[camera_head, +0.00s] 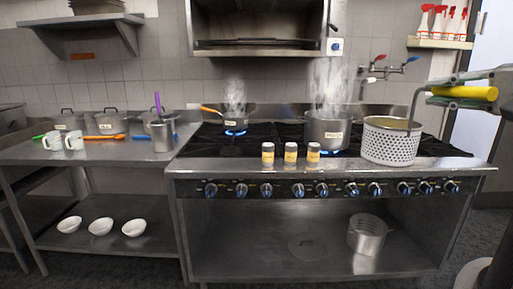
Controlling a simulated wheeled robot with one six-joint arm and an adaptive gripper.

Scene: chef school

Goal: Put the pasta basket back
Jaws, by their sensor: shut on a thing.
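The pasta basket (388,147) is a white perforated metal basket at the right of the stove. It looks upright, and its base is near the stove's front edge; I cannot tell whether it touches the top. Its bent wire handle rises to a yellow grip (478,93). My gripper (462,92) comes in from the right edge and is shut on that yellow grip. A large steaming pot (326,132) stands on a lit burner just left of the basket.
Three small yellow-labelled jars (290,153) stand on the stove's front edge. A small steaming saucepan (235,121) sits on another lit burner. A metal container (367,236) is on the lower shelf (250,255). The left counter (100,153) holds pots and mugs.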

